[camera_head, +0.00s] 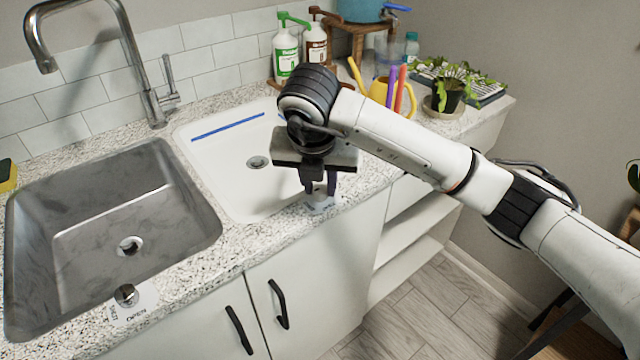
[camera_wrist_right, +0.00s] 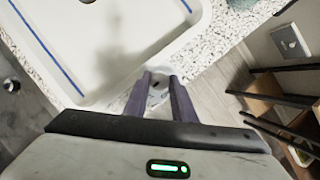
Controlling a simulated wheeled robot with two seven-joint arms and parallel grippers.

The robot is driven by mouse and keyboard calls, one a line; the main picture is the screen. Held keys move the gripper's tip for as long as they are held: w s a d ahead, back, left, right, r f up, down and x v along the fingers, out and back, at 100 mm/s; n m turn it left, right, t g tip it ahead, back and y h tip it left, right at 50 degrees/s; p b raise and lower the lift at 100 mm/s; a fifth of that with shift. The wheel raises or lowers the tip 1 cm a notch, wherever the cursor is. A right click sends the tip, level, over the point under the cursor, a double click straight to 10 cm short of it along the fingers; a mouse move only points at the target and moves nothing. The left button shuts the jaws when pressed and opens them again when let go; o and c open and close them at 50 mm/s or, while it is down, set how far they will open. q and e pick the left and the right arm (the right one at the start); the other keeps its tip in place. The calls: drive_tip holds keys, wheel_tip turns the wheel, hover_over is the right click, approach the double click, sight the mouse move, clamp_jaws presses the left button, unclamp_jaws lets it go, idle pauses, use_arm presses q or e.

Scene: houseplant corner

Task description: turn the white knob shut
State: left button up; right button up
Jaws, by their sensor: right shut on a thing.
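The white knob (camera_head: 320,203) sits on the front counter edge of the white basin (camera_head: 225,195). My right gripper (camera_head: 319,188) reaches down onto it from above. In the right wrist view, my right gripper's dark fingers (camera_wrist_right: 161,80) are shut on the knob, and a pale part of it (camera_wrist_right: 156,92) shows between them. The fingers hide most of the knob, so its turn angle cannot be read. My left gripper is in neither view.
A steel sink (camera_head: 110,220) with a faucet (camera_head: 150,100) is at left. A metal knob (camera_head: 126,295) on a plate marked OPEN sits in front of it.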

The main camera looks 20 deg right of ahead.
idle(0.3)
drive_tip(key=o, duration=1.1)
drive_tip(key=shift+c, duration=0.2)
drive_tip(key=p+v, duration=0.1)
drive_tip(key=v, duration=0.9)
drive_tip(key=shift+r, duration=0.2)
